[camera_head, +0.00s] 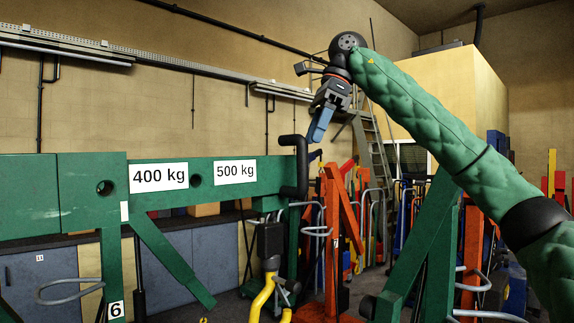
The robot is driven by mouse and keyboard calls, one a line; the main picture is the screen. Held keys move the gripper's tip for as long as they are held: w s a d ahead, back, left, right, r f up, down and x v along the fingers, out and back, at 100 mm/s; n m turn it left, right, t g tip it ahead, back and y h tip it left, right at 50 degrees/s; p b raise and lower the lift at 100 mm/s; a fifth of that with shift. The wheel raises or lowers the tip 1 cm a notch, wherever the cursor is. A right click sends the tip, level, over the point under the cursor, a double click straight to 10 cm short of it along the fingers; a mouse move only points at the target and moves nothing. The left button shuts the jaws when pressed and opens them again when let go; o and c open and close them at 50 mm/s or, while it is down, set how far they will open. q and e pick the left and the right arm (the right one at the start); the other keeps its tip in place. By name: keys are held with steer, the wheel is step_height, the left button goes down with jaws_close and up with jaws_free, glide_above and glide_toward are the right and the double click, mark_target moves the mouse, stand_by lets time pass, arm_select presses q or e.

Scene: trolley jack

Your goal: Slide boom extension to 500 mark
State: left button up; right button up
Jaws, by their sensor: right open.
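A green boom (75,195) runs across the left half of the view. Its extension carries white labels reading 400 kg (158,178) and 500 kg (235,171), with a round hole beside each. A black handle (296,165) is at the extension's right end. My right gripper (319,125) is open and empty, with blue fingers pointing down. In the picture it is just above and right of the handle; whether it touches cannot be told. My right arm in a green sleeve comes in from the right. My left gripper is not in view.
A green upright and slanted brace stand under the boom. Orange stands (338,240) and a ladder (372,140) are behind. Blue cabinets (45,285) line the wall at left.

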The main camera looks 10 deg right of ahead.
mark_target(302, 162)
arm_select(q)
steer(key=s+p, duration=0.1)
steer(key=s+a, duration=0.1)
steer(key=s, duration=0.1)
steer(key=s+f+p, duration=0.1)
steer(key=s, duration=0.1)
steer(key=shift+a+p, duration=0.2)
steer(key=shift+p, duration=0.15)
arm_select(e)
steer(key=x, duration=0.6)
steer(key=shift+w+a+f, duration=0.1)
steer(key=shift+a+f, duration=0.05)
steer(key=shift+a, duration=0.05)
steer(key=shift+s+f, duration=0.25)
steer(key=shift+f, duration=0.1)
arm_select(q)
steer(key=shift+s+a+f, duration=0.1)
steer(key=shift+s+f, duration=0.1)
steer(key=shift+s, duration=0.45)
arm_select(e)
steer(key=shift+w+a+f, duration=0.2)
steer(key=shift+c, duration=0.5)
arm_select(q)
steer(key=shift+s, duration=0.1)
arm_select(e)
steer(key=shift+s, duration=0.1)
jaws_close()
